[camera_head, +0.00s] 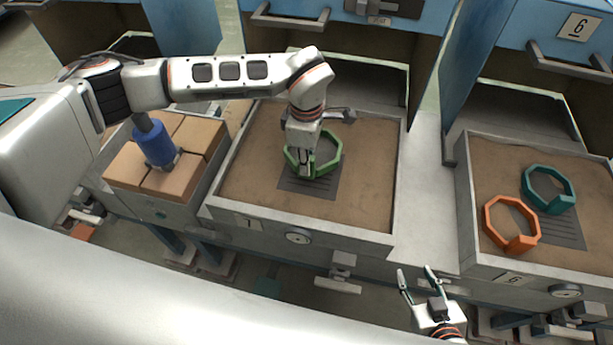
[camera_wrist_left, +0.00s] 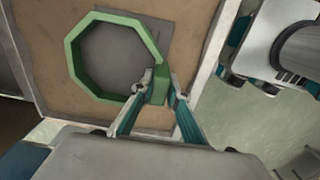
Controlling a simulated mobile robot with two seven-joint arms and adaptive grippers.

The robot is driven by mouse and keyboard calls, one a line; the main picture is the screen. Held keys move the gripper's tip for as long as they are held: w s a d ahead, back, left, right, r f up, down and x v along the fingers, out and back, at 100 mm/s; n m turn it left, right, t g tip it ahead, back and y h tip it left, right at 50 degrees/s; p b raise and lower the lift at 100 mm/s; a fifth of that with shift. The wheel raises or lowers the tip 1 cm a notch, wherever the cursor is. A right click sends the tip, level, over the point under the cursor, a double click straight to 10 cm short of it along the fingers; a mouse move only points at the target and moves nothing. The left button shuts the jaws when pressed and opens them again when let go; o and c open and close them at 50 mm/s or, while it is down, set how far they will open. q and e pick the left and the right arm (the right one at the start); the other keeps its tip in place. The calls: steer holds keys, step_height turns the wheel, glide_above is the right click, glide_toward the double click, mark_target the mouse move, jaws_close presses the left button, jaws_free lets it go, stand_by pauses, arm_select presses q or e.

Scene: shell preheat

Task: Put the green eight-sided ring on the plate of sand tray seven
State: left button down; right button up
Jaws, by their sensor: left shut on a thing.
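The green eight-sided ring (camera_head: 338,147) is at the middle sand tray (camera_head: 350,241), over its dark plate (camera_head: 312,188). The tray's front label looks like a seven but is small. My left gripper (camera_head: 306,172) is shut on the ring's thick block, which shows between the fingers in the left wrist view (camera_wrist_left: 160,90). There the ring (camera_wrist_left: 76,60) surrounds part of the plate (camera_wrist_left: 120,52) and also overlies sand. I cannot tell whether the ring touches the plate or hangs just above it. My right gripper (camera_head: 416,272) is open and empty, in front of the trays.
The right sand tray (camera_head: 520,272), labelled 6, holds an orange ring (camera_head: 490,222) and a teal ring (camera_head: 568,190). At left, a box (camera_head: 150,203) holds tan blocks (camera_head: 198,133) and a blue cylinder (camera_head: 155,145). Raised tray walls and blue cabinets surround the sand.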

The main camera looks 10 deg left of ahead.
arm_select(q)
step_height(320, 180, down, 3)
steer(key=shift+r, duration=0.1)
step_height(320, 180, down, 4)
steer(key=shift+f, duration=0.2)
steer(key=c, duration=2.4)
jaws_free()
steer(key=shift+f, duration=0.15)
steer(key=o, duration=0.4)
steer(key=shift+o, duration=0.2)
